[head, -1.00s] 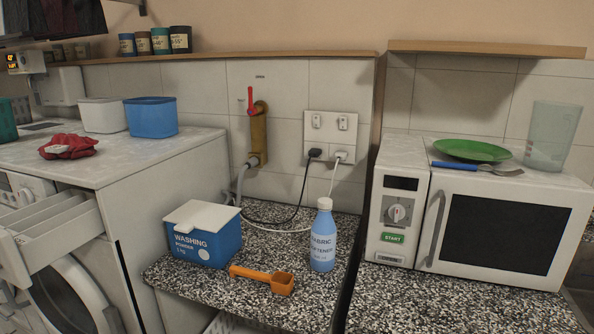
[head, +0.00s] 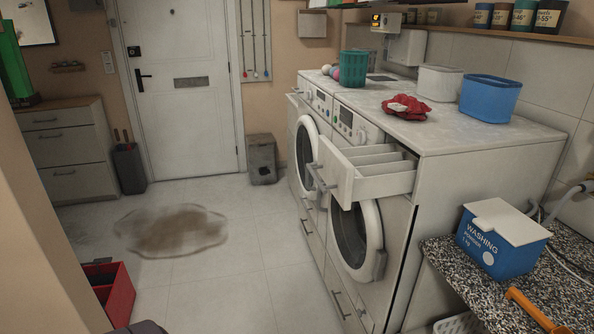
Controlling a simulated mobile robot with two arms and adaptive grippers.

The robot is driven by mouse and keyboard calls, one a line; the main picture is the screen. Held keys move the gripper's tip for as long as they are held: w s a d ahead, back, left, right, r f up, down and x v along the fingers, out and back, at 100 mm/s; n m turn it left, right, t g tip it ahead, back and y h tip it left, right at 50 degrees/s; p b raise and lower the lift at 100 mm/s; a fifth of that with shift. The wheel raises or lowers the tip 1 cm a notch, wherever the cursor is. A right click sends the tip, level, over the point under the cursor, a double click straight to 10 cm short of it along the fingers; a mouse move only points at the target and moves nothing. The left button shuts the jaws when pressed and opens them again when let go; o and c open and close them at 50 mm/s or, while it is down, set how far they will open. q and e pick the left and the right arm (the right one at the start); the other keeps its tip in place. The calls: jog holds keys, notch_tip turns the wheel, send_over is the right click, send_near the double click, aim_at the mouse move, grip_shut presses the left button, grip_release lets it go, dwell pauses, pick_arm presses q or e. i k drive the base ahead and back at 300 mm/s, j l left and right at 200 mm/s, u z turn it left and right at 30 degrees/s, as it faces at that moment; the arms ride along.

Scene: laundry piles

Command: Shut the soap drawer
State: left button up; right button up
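The soap drawer (head: 385,178) is pulled out from the front of the nearer white washing machine (head: 435,215). Its white front panel stands well clear of the machine's face, and its open compartments show from above. The round door (head: 375,240) of that machine is below the drawer. Neither of my grippers is in the head view.
A second machine (head: 305,135) stands beyond. On top are a red cloth (head: 407,107), a blue tub (head: 490,97), a white tub (head: 440,82) and a green basket (head: 354,68).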

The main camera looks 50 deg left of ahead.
aim_at(351, 174)
jog(key=u, duration=1.3)
